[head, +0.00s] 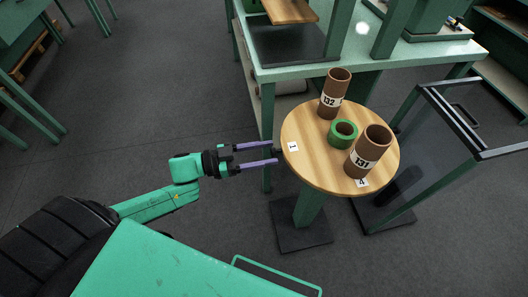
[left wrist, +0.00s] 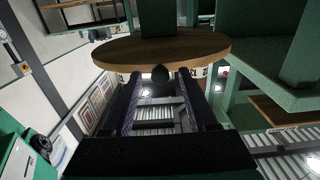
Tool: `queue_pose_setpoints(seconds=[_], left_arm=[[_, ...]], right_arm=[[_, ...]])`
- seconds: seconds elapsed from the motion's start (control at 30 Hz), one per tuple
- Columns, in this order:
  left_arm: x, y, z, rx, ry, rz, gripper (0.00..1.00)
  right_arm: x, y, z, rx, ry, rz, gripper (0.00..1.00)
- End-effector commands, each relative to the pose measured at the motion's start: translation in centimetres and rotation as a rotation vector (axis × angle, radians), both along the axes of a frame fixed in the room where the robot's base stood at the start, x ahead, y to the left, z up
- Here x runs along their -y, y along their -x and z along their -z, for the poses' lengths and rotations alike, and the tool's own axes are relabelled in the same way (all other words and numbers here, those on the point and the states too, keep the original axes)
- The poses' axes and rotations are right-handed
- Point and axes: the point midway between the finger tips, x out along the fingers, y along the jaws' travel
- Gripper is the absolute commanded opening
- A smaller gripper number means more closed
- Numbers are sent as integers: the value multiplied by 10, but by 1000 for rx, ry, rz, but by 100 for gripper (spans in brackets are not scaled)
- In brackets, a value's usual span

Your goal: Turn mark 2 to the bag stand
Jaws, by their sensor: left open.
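The round wooden turntable (head: 310,150) stands on a green post. Card 1 (head: 292,146) is on its left edge and card 4 (head: 361,183) on its front edge; I cannot see mark 2. A dark round knob (left wrist: 160,73) sticks out from the turntable rim in the left wrist view. My left gripper (head: 275,153) is open at the left rim, its purple fingers on either side of the knob, not closed on it. A dark-rimmed frame (head: 447,118) at the right may be the bag stand. My right gripper is not in view.
Brown tubes labelled 132 (head: 334,95) and 131 (head: 368,153) stand on the turntable, with a green ring (head: 343,133) between them. A green workbench (head: 290,73) is close behind. The floor left of the turntable is clear.

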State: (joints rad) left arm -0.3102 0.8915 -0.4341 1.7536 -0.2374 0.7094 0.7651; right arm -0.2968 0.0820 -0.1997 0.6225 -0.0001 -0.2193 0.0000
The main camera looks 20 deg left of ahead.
Motion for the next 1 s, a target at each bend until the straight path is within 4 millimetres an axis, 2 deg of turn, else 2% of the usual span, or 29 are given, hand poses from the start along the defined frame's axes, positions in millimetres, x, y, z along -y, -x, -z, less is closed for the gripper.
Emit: queue_pose_setpoints(seconds=[0.03, 0.1, 0.17, 1.0], left_arm=[[0, 0, 0, 0, 0, 0, 47], [0, 0, 0, 0, 0, 0, 20], [0, 0, 0, 0, 0, 0, 0], [-1, 0, 1, -1, -1, -1, 0]], right_arm=[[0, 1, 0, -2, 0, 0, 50], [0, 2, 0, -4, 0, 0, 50], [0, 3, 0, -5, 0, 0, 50], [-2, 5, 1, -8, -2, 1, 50]])
